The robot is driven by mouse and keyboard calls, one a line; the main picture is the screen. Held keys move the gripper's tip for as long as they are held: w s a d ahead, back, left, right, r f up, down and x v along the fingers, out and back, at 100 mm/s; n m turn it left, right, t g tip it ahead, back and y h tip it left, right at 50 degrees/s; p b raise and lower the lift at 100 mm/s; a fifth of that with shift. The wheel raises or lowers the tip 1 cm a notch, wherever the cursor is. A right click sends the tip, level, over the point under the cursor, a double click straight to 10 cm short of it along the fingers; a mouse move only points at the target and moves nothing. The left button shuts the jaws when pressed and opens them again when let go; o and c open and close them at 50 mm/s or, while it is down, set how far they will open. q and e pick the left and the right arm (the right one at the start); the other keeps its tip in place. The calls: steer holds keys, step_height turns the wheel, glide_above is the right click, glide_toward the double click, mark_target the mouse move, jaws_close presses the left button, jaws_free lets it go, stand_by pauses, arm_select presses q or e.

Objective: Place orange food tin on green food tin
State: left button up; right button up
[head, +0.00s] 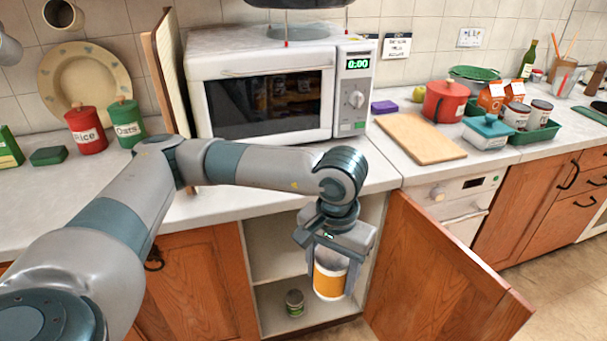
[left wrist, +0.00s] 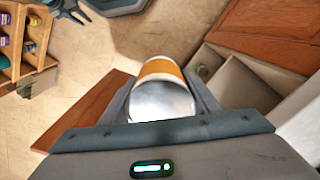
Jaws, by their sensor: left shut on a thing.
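My left gripper (head: 330,270) is shut on the orange food tin (head: 329,281), a white tin with an orange band. It holds the tin in front of the open lower cabinet. In the left wrist view the orange tin (left wrist: 163,92) sits between the two fingers, its metal end facing the camera. The green food tin (head: 294,303) stands on the cabinet floor, lower left of the held tin and apart from it. A small part of the green tin (left wrist: 203,72) also shows in the left wrist view. My right gripper cannot be made out in the head view.
The cabinet door (head: 440,275) stands open on the right. An inner shelf (head: 275,262) lies above the green tin. The counter (head: 250,203) overhangs the cabinet, with a microwave (head: 265,95) on it. The cabinet floor around the green tin looks clear.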

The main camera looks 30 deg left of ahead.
arm_select(q)
steer(key=w+a+r+n, duration=0.3)
steer(key=w+a+r, duration=0.2)
steer(key=w+r, duration=0.3)
steer(key=w+a+r+n, duration=0.4)
steer(key=w+r, duration=0.5)
steer(key=w, duration=0.6)
steer(key=shift+w+a+n, duration=0.3)
steer(key=shift+w+a, duration=0.05)
steer(key=shift+a, duration=0.4)
arm_select(e)
steer(key=shift+a, duration=0.1)
steer(key=shift+r, duration=0.1)
